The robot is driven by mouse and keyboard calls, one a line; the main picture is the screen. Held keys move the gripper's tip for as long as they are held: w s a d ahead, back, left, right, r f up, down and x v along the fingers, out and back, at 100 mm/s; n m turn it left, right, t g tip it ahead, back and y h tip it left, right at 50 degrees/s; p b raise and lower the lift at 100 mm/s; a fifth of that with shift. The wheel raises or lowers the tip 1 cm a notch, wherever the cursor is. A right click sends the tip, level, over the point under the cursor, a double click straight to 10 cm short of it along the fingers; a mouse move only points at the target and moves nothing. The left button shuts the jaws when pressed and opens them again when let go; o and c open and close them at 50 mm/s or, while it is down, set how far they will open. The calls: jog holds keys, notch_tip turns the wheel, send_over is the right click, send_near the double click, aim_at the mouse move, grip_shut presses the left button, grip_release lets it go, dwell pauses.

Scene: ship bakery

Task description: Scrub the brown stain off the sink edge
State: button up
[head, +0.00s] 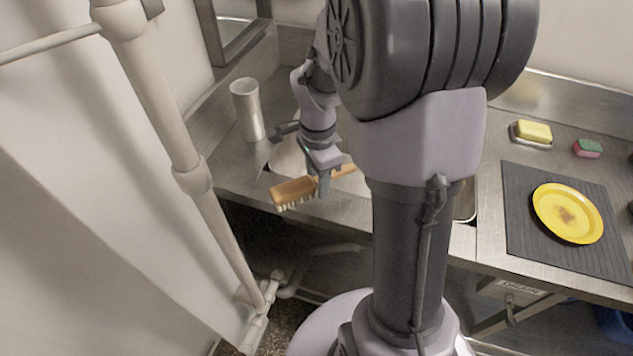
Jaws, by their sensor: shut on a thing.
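My gripper (323,190) is shut on a wooden scrub brush (291,190). The brush lies across the jaws, with its pale bristles facing down at the left end and its handle reaching right behind the fingers. It is over the front edge (345,207) of the steel sink (284,160). I cannot tell whether the bristles touch the edge. No brown stain on the sink edge can be made out; my arm hides much of the sink and the brush covers part of the edge.
A metal cup (247,110) stands left of the sink. On the right, a yellow plate (552,200) with a brown mark lies on a dark mat (520,243). Behind are a yellow sponge (534,131) and a pink-green sponge (588,148). A white pipe (222,235) rises at left.

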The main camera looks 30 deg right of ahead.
jog(key=shift+r+p, duration=1.3)
jog(key=shift+r, duration=0.6)
